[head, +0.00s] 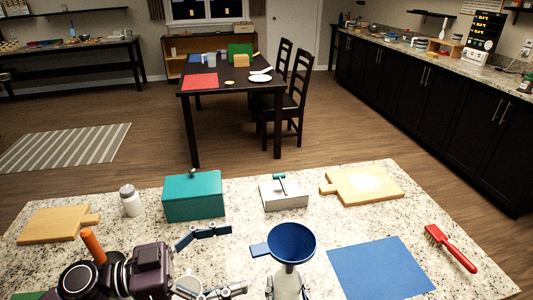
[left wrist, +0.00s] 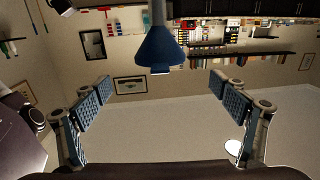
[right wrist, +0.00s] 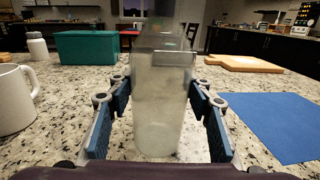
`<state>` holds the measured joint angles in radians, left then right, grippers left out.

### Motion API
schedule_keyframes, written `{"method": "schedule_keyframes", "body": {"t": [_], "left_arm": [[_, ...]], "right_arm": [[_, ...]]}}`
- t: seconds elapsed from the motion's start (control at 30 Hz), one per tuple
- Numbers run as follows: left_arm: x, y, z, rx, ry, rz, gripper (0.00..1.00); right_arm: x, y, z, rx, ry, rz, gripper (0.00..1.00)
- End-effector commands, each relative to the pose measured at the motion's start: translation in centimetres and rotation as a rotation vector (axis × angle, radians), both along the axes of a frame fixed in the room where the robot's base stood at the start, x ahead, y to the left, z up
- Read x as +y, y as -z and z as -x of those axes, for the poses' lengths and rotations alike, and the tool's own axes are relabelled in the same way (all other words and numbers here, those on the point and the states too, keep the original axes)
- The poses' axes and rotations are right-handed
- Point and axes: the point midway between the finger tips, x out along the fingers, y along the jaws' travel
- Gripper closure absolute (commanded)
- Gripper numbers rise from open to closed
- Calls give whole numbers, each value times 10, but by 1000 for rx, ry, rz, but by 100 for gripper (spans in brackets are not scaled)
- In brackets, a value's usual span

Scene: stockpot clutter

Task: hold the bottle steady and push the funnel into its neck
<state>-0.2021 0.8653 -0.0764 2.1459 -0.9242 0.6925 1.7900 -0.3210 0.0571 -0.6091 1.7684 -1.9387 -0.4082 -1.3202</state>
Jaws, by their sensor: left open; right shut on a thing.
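The blue funnel (head: 292,241) is mouth up over the clear bottle (head: 287,284), its tab pointing left. Its spout meets the bottle's neck; how deep it sits I cannot tell. In the right wrist view the bottle (right wrist: 160,110) stands upright on the counter between the fingers of my right gripper (right wrist: 160,92), which is shut on it. My left gripper (head: 237,259) is open and empty, left of the funnel, its fingers apart from the tab. In the left wrist view the funnel (left wrist: 160,48) appears upside down, beyond the open fingers.
A white mug (right wrist: 14,100) stands left of the bottle, close to my left gripper. A blue mat (head: 381,268) and red brush (head: 452,250) lie right.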

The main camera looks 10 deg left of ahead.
Motion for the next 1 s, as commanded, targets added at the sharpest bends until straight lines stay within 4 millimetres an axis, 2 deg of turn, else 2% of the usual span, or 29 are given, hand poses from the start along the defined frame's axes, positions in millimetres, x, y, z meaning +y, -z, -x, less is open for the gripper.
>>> {"method": "schedule_keyframes", "body": {"t": [0.07, 0.1, 0.27, 0.53, 0.67, 0.77, 1.0], "left_arm": [[0, 0, 0, 0, 0, 0, 10], [0, 0, 0, 0, 0, 0, 10], [0, 0, 0, 0, 0, 0, 10], [0, 0, 0, 0, 0, 0, 10], [0, 0, 0, 0, 0, 0, 10], [0, 0, 0, 0, 0, 0, 10], [0, 0, 0, 0, 0, 0, 10]], "right_arm": [[0, 0, 0, -1, 0, 0, 78], [0, 0, 0, -1, 0, 0, 51], [0, 0, 0, -1, 0, 0, 34], [0, 0, 0, 0, 0, 0, 33], [-2, 0, 8, 1, -1, 1, 33], [-5, 1, 23, 2, -2, 4, 33], [-16, 2, 74, 3, -3, 3, 33]]}}
